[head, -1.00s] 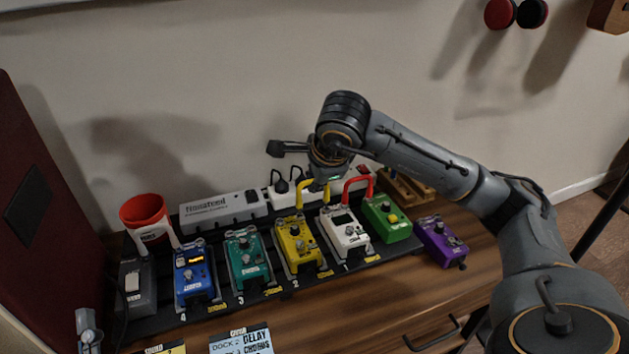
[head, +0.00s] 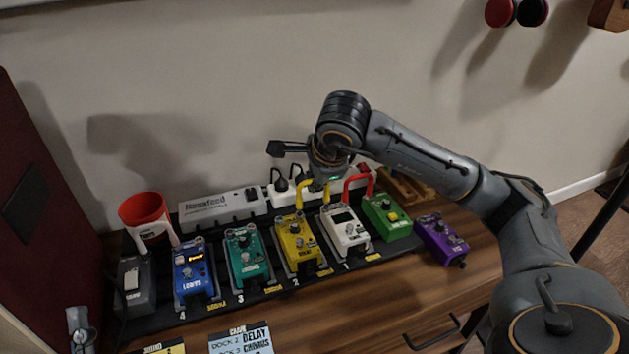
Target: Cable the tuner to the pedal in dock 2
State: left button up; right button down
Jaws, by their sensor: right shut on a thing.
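The white pedal with a dark display (head: 346,228), which looks like the tuner, sits above label 1. The yellow pedal (head: 298,243) sits above label 2, just left of it. A yellow patch cable (head: 302,190) arches over the far ends of these two pedals. My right gripper (head: 320,180) points down there and is shut on the yellow cable. Its fingers are partly hidden by the wrist, and I cannot tell whether both plugs are seated. What looks like my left gripper (head: 80,328) shows only partly at the lower left; its jaws are unclear.
A red cable (head: 357,181) arches between the white pedal and the green pedal (head: 386,217). Teal (head: 247,257) and blue (head: 194,272) pedals stand left, a purple pedal (head: 441,239) right.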

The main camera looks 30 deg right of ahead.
pick_arm(q)
jog(key=shift+s+r+t, duration=0.4)
jog(key=shift+r, duration=0.15)
pick_arm(e)
jog(key=shift+f, duration=0.2)
pick_arm(q)
jog(key=shift+s+r+h, duration=0.15)
jog(key=shift+h, duration=0.25)
jog(key=shift+s+r+t+b, duration=0.35)
jog(key=shift+s+r+t, duration=0.05)
jog(key=shift+s+t, duration=0.1)
pick_arm(e)
jog(key=shift+f, duration=0.25)
pick_arm(q)
jog(key=shift+s+a+r, duration=0.1)
jog(key=shift+s+r, duration=0.1)
